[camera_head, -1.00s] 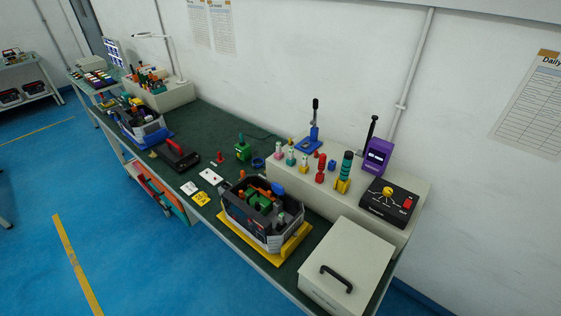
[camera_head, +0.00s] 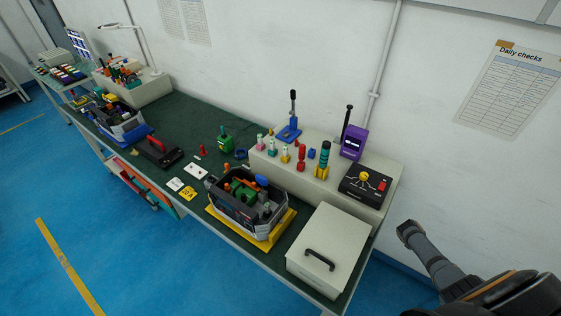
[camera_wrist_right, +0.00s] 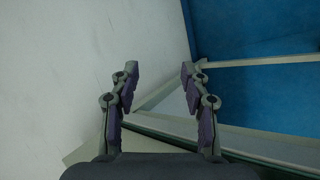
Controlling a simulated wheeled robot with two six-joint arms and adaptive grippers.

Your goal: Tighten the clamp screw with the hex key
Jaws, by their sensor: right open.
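My right gripper (camera_wrist_right: 160,80) is open and empty in the right wrist view, its two purple-padded fingers apart. Beyond it are the wall, the blue floor and a pale surface with a dark edge. In the head view my right arm comes in at the lower right, beside the bench and apart from it. I cannot make out a hex key or clamp screw for certain. A small green device (camera_head: 226,144) stands on the dark green bench top (camera_head: 184,109). A grey open-topped housing (camera_head: 221,205) with coloured parts inside sits on a yellow base (camera_head: 282,231). My left gripper is out of view.
A pale box with a black handle (camera_head: 328,239) stands at the near bench end. A raised pale shelf (camera_head: 375,211) carries coloured pegs, a blue lever tool (camera_head: 289,132), a purple device (camera_head: 353,144) and a black control box (camera_head: 364,188). The bench's middle back is fairly clear.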

